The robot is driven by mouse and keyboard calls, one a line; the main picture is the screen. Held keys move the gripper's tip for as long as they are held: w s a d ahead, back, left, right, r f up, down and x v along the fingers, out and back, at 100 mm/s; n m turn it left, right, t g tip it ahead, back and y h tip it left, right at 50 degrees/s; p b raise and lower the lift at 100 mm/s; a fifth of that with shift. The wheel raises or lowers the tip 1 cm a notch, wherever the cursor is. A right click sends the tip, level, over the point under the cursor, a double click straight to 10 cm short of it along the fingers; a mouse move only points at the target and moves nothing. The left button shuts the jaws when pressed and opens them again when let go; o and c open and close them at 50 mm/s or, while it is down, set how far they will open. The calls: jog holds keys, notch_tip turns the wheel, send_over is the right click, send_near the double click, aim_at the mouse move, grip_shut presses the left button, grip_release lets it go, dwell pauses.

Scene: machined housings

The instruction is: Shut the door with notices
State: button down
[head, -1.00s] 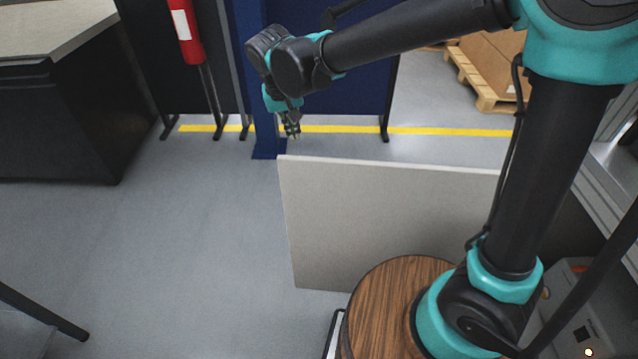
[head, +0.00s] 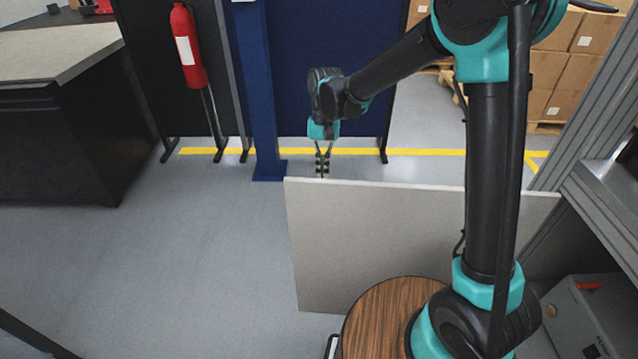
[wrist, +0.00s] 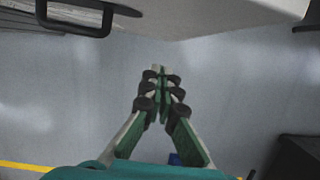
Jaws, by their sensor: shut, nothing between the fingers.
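The door (head: 400,235) is a pale grey flat panel standing open across the middle of the head view, its free edge at the left. No notices show on the face I see. My gripper (head: 322,170) points down at the door's top edge, a little right of its free corner; the exact gap is unclear. In the wrist view my gripper (wrist: 161,75) has its fingertips together with nothing between them. The door also shows along the top of the wrist view (wrist: 190,18), apart from the fingers, with a black bar handle (wrist: 80,28) at upper left.
A grey metal frame (head: 545,205) stands at the door's right end. A blue post (head: 258,90), a red extinguisher (head: 187,45) and dark partitions stand behind. A black cabinet (head: 75,140) is at left. The floor left of the door is clear.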

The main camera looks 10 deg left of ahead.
aim_at(321, 205)
jog(key=shift+s+d+f, duration=0.15)
jog(key=shift+s+f, duration=0.85)
jog(key=shift+f, duration=0.4)
jog(key=shift+s+d+f, duration=0.2)
jog(key=shift+s+f, duration=0.85)
jog(key=shift+f, duration=0.35)
jog(key=shift+s+d+f, duration=0.15)
jog(key=shift+s+f, duration=0.85)
jog(key=shift+f, duration=0.4)
